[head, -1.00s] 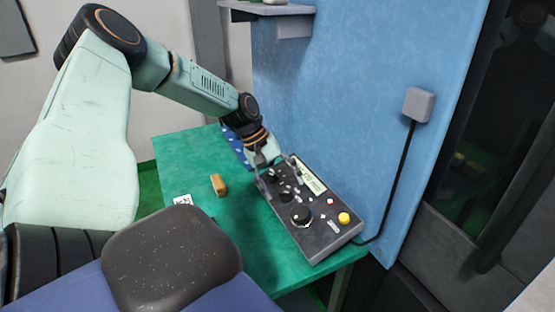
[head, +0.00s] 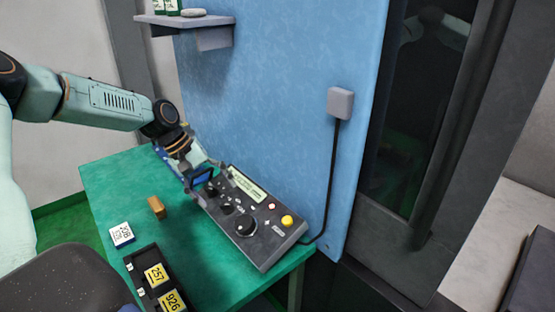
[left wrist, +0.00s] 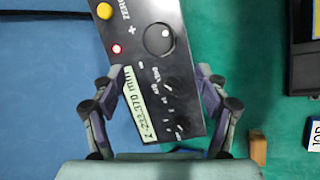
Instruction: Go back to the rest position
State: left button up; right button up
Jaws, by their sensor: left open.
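My left gripper (head: 207,176) is open at the far end of the black control box (head: 262,243), which lies on the green table. In the left wrist view my left gripper (left wrist: 158,88) has its fingers spread on either side of the control box (left wrist: 188,62). I cannot tell whether the fingers touch it. The box carries a display, a large black knob (head: 246,226), a yellow button (head: 287,221), a small red light and several small switches. The display (left wrist: 139,104) appears to read Z -22.370 mm. My right gripper is not in view.
The green table (head: 205,262) also holds a wooden block (head: 157,207), a white job card (head: 121,235) and a black tray (head: 139,262) with yellow number tags. A blue wall panel (head: 270,100) rises behind, with a cable running from a grey socket box (head: 341,103).

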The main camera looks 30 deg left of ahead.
pick_arm(q)
jog(key=d+f+m, duration=0.1)
jog(key=d+f, duration=0.1)
jog(key=d, duration=0.1)
jog(key=d+f+m, duration=0.1)
jog(key=d+f, duration=0.1)
jog(key=d, duration=0.1)
jog(key=d+f+y, duration=0.1)
jog(key=d+f, duration=0.1)
jog(key=d, duration=0.1)
jog(key=shift+s+d+m+g, duration=0.1)
jog(key=shift+d+m+g, duration=0.2)
jog(key=shift+m, duration=0.1)
jog(key=s+d+f+m+y, duration=0.1)
jog(key=s+d+f+m, duration=0.2)
jog(key=s+d+f, duration=0.6)
jog(key=s+d+f+m+g+y, duration=0.1)
jog(key=s+d+f+m, duration=0.15)
jog(key=s, duration=0.65)
jog(key=s+d+f+m+g+y, duration=0.15)
jog(key=s+d, duration=0.25)
jog(key=s, duration=0.5)
notch_tip(320, 180, down, 17)
jog(key=b, duration=1.7)
jog(key=shift+s+a+f+m, duration=0.15)
jog(key=shift+s+f+m, duration=0.1)
jog(key=shift+m, duration=0.15)
jog(key=shift+r, duration=0.1)
